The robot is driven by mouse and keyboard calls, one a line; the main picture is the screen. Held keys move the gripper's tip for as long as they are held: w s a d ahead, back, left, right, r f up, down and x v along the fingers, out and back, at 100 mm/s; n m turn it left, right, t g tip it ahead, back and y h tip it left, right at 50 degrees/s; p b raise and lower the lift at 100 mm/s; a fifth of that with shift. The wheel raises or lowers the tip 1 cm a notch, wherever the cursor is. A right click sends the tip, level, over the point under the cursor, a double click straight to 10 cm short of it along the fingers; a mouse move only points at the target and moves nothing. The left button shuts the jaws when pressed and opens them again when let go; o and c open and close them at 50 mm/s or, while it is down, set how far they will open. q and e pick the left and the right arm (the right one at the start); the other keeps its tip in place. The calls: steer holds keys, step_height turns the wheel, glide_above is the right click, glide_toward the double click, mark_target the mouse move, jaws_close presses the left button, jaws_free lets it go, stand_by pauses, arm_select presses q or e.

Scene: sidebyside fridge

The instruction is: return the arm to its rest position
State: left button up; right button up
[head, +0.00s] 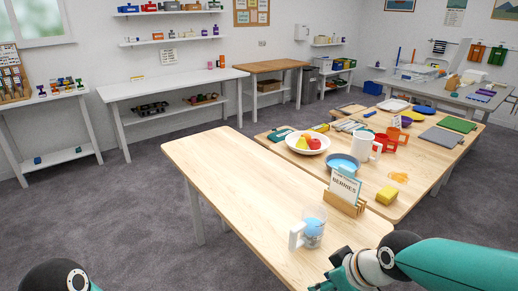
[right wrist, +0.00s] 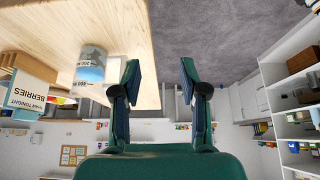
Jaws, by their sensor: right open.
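My right arm comes in from the lower right of the head view. Its gripper (right wrist: 159,72) shows in the right wrist view with its two fingers apart and nothing between them. A clear measuring cup (head: 313,228) with blue contents and a white handle stands upright near the table's front end. It also shows in the right wrist view (right wrist: 91,66), to the left of the fingers and apart from them. Part of my left arm shows at the bottom left of the head view; its gripper is out of the picture.
The wooden table (head: 225,165) has clear room on its left half. A berries card in a wooden holder (head: 345,204), a yellow block (head: 387,195), a blue bowl (head: 342,163), a white mug (head: 361,145) and a fruit plate (head: 291,145) stand further back.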

steer(key=s+f+m+g, duration=0.1)
steer(key=s+f+m, duration=0.2)
steer(key=f, duration=0.7)
steer(key=s+a+f+m+g, duration=0.1)
steer(key=s+f+m+g, duration=0.1)
steer(key=s+f, duration=0.6)
steer(key=s+a+f+m+g, duration=0.1)
steer(key=s+f+m, duration=0.3)
steer(key=f, duration=1)
steer(key=shift+s, duration=0.65)
steer(key=shift+f, duration=0.1)
